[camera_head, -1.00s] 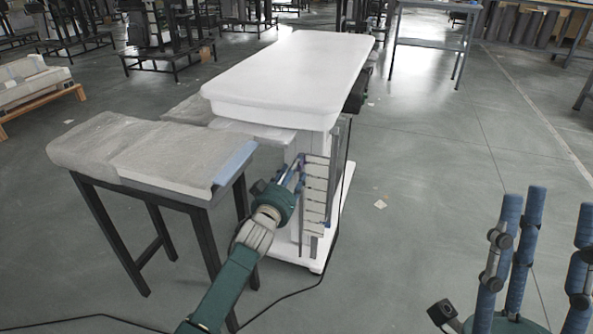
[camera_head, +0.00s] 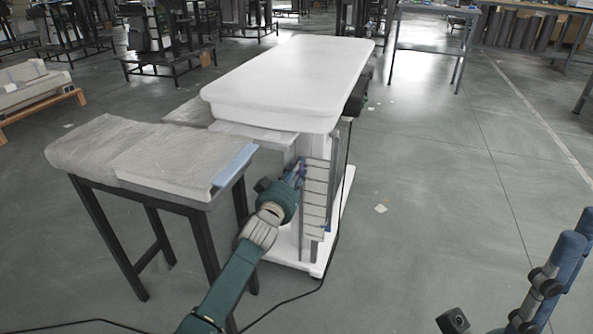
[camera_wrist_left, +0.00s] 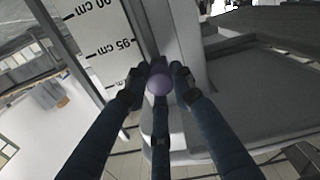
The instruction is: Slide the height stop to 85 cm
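The height stop shows as a round purple knob (camera_wrist_left: 159,82) in the left wrist view, beside a white scale plate (camera_wrist_left: 100,25). The scale has black ticks and upside-down labels; the one nearest the knob (camera_wrist_left: 112,48) reads like 85 or 95 cm. My left gripper (camera_wrist_left: 158,74) has its fingers drawn in around the knob. In the head view the left gripper (camera_head: 297,176) is at the scale plate (camera_head: 316,195) on the column of the white lift table (camera_head: 290,75); the knob is mostly hidden there. My right gripper (camera_head: 572,262) is partly cut off at the right edge, fingers apart, empty.
A dark-legged table (camera_head: 130,160) with a grey covered top stands close to the left arm. A black cable (camera_head: 300,293) lies on the floor.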

